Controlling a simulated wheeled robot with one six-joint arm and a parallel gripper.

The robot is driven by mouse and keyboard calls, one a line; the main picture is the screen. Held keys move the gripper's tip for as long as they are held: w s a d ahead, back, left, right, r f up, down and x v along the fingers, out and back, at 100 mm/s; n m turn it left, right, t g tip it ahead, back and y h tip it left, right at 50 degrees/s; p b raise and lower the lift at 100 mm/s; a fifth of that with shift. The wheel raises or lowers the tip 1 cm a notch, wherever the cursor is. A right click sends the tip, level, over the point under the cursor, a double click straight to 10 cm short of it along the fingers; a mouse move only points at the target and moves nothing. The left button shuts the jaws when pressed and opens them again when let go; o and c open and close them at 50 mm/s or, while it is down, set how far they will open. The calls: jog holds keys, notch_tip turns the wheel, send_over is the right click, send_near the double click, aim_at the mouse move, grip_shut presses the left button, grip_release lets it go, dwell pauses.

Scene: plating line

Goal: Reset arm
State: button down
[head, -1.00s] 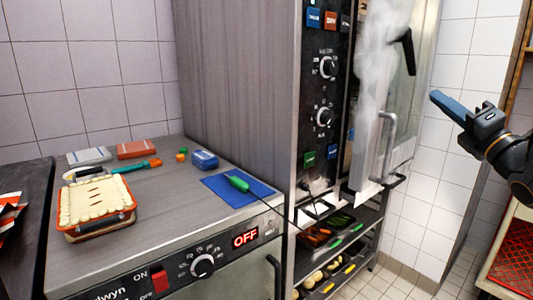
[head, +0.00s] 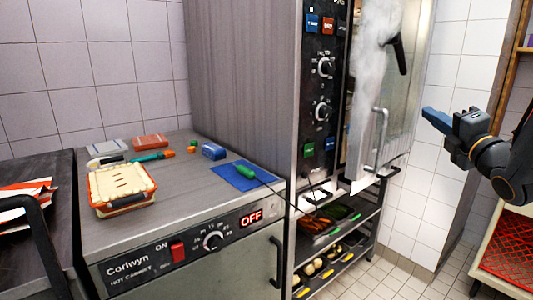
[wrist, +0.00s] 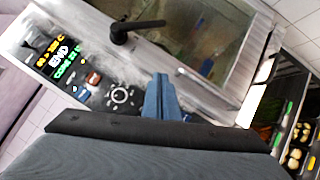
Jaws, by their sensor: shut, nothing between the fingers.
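My gripper (head: 437,121) is at the right of the head view, in front of the white tiled wall. Its blue fingers are closed together and hold nothing. In the wrist view the shut fingers (wrist: 160,98) point towards the steel oven (wrist: 190,50) with its control panel. The oven (head: 240,90) stands at the middle of the head view, with its door (head: 408,100) swung open and pale steam in front of it. A clear gap shows between my gripper and the door.
A rack (head: 340,235) holds trays of vegetables below the oven. A red crate (head: 510,250) stands at lower right.

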jog(key=s+a+f+m+g+h+p, duration=0.1)
jog(key=a+f+m+g+h, duration=0.1)
jog(key=a+f+m+g, duration=0.45)
jog(key=s+a+f+m+g+h+p, duration=0.1)
jog(key=s+a+f+m+g+p, duration=0.15)
jog(key=f+m, duration=0.65)
jog(key=s+a+f+m+g, duration=0.4)
jog(key=s+a+f+g, duration=0.1)
jog(key=s, duration=0.6)
jog(key=s+a+f+m+g+y+p, duration=0.1)
jog(key=s+a+f+m+g, duration=0.3)
jog(key=s+a, duration=0.4)
jog(key=s+f+g, duration=0.1)
jog(key=s+g, duration=0.1)
jog(key=s, duration=0.1)
jog(key=shift+s+a+f+p, duration=0.2)
jog(key=shift+s+f+p, duration=0.1)
jog(key=shift+s, duration=0.1)
